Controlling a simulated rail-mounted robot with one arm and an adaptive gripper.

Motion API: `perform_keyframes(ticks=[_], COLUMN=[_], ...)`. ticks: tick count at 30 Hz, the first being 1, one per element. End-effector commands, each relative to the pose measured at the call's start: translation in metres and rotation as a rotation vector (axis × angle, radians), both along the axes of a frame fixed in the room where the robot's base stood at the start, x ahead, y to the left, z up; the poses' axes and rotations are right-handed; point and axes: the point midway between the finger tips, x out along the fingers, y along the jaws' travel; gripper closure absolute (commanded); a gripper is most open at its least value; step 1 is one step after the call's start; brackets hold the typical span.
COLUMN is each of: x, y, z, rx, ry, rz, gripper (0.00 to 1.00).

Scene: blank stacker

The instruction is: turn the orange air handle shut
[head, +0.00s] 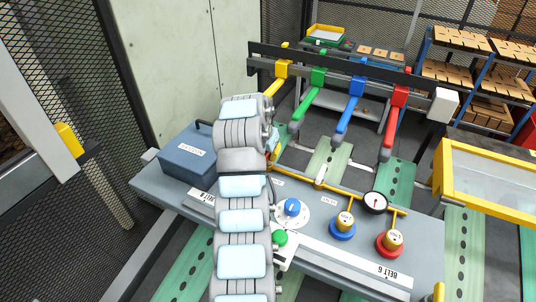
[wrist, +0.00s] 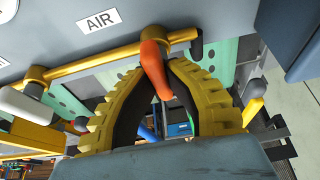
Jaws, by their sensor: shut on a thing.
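The orange air handle (wrist: 155,68) is in the upper middle of the wrist view, beside the white AIR label (wrist: 98,20). It sits on a yellow pipe (wrist: 90,66) and points across the pipe, toward my gripper. My gripper (wrist: 163,78) has its two ribbed yellow fingers curved in on either side of the handle, with the tips closed on it. In the head view my own arm covers the gripper and most of the handle.
The grey panel (head: 345,257) carries a blue knob (head: 292,207), a green button (head: 279,238), a pressure gauge (head: 375,202) and a white-handled valve (head: 320,183). A blue box (head: 188,155) stands left of my arm. Coloured levers hang from a dark rail (head: 330,62) behind.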

Motion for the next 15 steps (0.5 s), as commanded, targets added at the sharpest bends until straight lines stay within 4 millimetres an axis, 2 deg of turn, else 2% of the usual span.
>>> perform_keyframes(ticks=[11,12,14,15], x=[-0.0004,-0.0004,-0.0003,-0.0003], y=[0.0001,0.0001,0.0,0.0], z=[-0.0018,-0.0018,-0.0016,-0.0015], rx=[0.0,0.0,0.0,0.0], ry=[0.002,0.002,0.002,0.002], rz=[-0.004,-0.004,-0.004,-0.004], gripper=[1.0,0.8,0.63,0.58])
